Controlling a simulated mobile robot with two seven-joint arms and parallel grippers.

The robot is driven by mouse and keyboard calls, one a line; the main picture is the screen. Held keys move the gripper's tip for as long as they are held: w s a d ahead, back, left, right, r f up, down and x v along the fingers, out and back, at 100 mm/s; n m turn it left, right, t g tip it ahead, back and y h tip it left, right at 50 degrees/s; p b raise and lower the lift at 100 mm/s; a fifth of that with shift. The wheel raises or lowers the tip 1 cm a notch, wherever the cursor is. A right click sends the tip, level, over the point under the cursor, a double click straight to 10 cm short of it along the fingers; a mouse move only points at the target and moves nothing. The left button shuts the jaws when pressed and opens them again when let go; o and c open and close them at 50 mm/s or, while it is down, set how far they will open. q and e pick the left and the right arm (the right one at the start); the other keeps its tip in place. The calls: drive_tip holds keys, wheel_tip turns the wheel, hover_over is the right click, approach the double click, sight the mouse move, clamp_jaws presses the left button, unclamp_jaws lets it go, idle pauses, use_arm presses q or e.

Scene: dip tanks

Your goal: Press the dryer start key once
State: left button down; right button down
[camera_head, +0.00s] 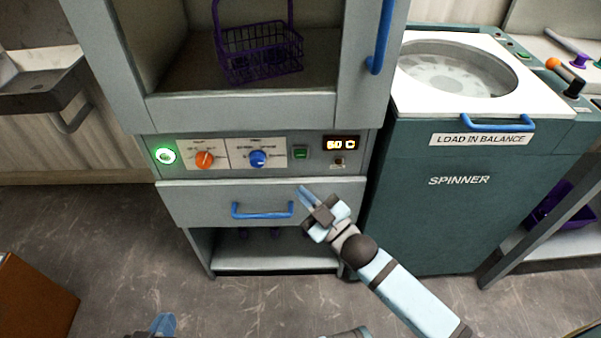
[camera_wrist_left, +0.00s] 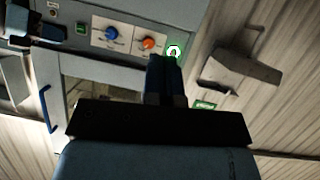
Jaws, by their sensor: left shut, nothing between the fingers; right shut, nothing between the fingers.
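The dryer's control panel (camera_head: 220,153) has a glowing green ring key (camera_head: 165,155) at its left end and a square green key (camera_head: 301,152) right of the blue knob (camera_head: 258,158). I cannot read which is the start key. The left wrist view also shows the ring (camera_wrist_left: 174,51) and the square key (camera_wrist_left: 80,28). My left gripper (camera_head: 164,323) is shut and empty, low at the bottom edge, apart from the panel; its fingers (camera_wrist_left: 165,62) point toward the ring in the wrist view. My right gripper (camera_head: 310,198) is shut and empty, in front of the drawer, below the square key.
An orange knob (camera_head: 204,160) and a 60 C display (camera_head: 341,143) share the panel. A drawer with a blue handle (camera_head: 262,211) is below; a purple basket (camera_head: 262,52) sits above. The spinner (camera_head: 470,200) stands right, a grey basin (camera_head: 40,85) left. Open floor lies in front.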

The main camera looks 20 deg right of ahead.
sight(300, 153)
drive_tip(key=shift+w, duration=0.1)
idle(0.3)
